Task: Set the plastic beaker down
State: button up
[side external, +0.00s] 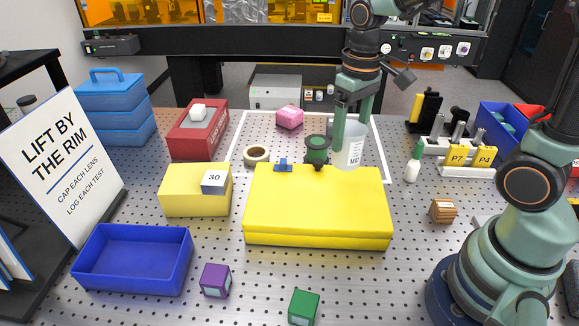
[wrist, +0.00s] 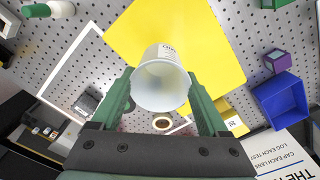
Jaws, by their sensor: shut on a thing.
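The plastic beaker (side external: 351,150) is translucent white with dark lettering and stands roughly upright in my gripper (side external: 349,128), at the back right of the yellow case. In the wrist view the beaker (wrist: 162,84) shows its open mouth toward the camera, between the two green fingers of my gripper (wrist: 161,92). The gripper is shut on it, one finger on each side.
The yellow case (side external: 315,205) lies in front, with a blue clip (side external: 283,165) and a dark green item (side external: 317,150) at its back edge. A white outline (side external: 235,135) marks the table behind.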

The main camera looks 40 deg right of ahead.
jog(key=s+a+r+n, duration=0.25)
jog(key=a+n, duration=0.35)
jog(key=a, duration=0.5)
jog(key=s+a+r+n, duration=0.2)
jog(key=a+r+n, duration=0.2)
jog(key=a+n, duration=0.55)
jog(key=f+m, duration=0.1)
jog(key=f, duration=0.5)
jog(key=a+f+m, duration=0.1)
jog(key=f, duration=0.6)
jog(key=a+f+m, duration=0.1)
jog(key=f, duration=0.5)
jog(key=shift+w+a+f, duration=0.15)
jog(key=shift+w+f, duration=0.1)
jog(key=shift+f, duration=0.15)
jog(key=shift+f, duration=0.15)
jog(key=o, duration=1.3)
